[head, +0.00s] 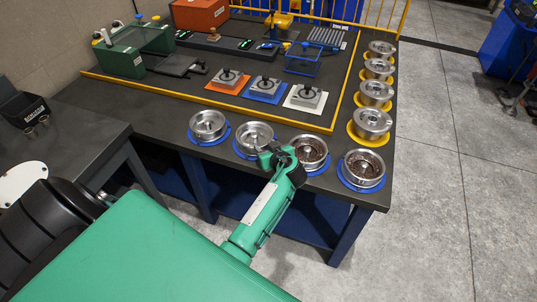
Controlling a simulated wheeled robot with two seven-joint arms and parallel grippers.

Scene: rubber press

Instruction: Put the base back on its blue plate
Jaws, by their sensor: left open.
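Several round metal bases stand in a row along the front of the bench, at blue plates. The leftmost base (208,125) and the rightmost base (363,168) sit on their plates. The second base (254,136) is near its blue plate (238,152), partly covered by my gripper. The third base (311,149) holds dark material, as does the rightmost. My left gripper (276,155), green, is open between the second and third bases, its fingers close to both; contact is unclear. I cannot tell whether the second and third bases sit fully on their plates. My right gripper is not in view.
Closed metal pots (371,122) stand on yellow plates along the right edge. Behind a yellow rail (250,117) are fixtures on orange, blue and white squares (303,98) and a green press-like unit (130,50). A side table with a black bin (24,110) is at left.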

